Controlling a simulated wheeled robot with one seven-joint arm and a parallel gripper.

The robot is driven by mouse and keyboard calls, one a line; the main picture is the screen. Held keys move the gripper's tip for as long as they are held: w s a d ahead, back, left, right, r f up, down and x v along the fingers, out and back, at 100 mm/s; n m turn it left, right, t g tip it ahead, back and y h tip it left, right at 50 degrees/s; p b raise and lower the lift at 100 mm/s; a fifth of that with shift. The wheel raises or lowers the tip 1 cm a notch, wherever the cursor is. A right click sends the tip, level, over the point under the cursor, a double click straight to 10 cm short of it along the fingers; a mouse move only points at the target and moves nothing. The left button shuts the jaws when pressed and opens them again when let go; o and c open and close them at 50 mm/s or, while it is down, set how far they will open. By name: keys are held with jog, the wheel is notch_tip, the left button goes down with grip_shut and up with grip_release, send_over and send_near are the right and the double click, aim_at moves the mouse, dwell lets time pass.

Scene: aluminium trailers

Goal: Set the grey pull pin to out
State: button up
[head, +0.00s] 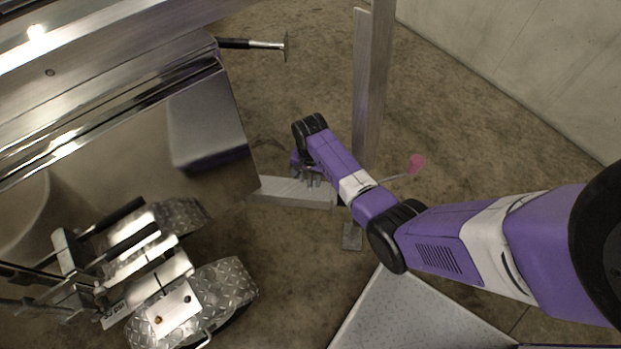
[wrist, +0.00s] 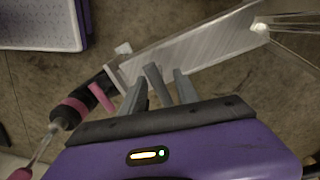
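A grey bar-like piece, which looks like the grey pull pin (wrist: 157,84), stands out from the side of a pale metal beam (wrist: 205,45) in the wrist view. My gripper (wrist: 161,88) has one finger on each side of it, with visible gaps, so the fingers look open around it and not closed on it. In the head view my gripper (head: 308,176) is at the beam (head: 290,192), partly hidden by my own wrist. The pin cannot be made out clearly there.
A pink handle (wrist: 102,97) and a black cylinder with pink bands (wrist: 70,112) sit just left of the fingers. An upright metal post (head: 371,85) stands behind my arm. A shiny trailer body (head: 130,130) and treadplate fenders (head: 222,290) fill the left.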

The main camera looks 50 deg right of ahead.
aim_at(311, 177)
jog(key=shift+r+p, duration=0.65)
jog(key=shift+r, duration=3.25)
